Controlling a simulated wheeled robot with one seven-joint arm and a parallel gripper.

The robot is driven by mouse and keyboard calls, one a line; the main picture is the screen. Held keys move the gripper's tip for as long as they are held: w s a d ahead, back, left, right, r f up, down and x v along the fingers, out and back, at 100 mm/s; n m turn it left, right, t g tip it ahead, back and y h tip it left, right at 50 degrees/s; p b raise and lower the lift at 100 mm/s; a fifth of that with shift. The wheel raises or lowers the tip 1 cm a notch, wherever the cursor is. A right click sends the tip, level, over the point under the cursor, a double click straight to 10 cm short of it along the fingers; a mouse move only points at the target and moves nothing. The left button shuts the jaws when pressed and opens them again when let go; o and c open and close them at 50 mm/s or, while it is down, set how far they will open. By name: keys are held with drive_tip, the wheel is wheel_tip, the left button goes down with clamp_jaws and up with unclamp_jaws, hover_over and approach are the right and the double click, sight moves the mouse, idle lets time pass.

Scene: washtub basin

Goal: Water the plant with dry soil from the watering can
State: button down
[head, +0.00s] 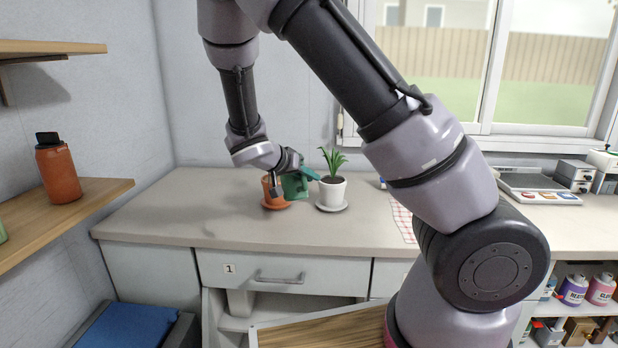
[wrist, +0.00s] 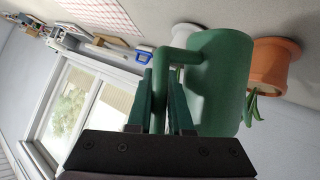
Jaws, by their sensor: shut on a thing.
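My gripper (head: 305,173) is over the counter in the head view. In the wrist view its fingers (wrist: 160,102) are shut on the handle of the green watering can (wrist: 218,85), which also shows in the head view (head: 294,186). The can is between two pots; its spout is not clear. A white pot (head: 333,194) with a leafy plant (head: 333,160) and dark brown soil stands right of it on a saucer. A terracotta pot (head: 270,193) stands left on its own saucer, partly behind my gripper; its soil is hidden. Green leaves (wrist: 251,108) show beside that pot in the wrist view.
An orange bottle (head: 59,170) stands on the left shelf. A checked cloth (head: 403,220) lies on the counter right of the white pot, partly behind my arm. A scale (head: 540,188) is farther right. The counter's left part is clear.

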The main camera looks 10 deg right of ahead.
drive_tip(key=r+g, duration=0.1)
drive_tip(key=r, duration=0.2)
drive_tip(key=shift+w+r+n, duration=0.2)
drive_tip(key=shift+n, duration=0.2)
idle(2.6)
drive_tip(key=r, duration=0.1)
drive_tip(key=w+r+g, duration=0.1)
drive_tip(key=r, duration=0.1)
drive_tip(key=shift+a+r+n, duration=0.15)
drive_tip(key=shift+n, duration=0.25)
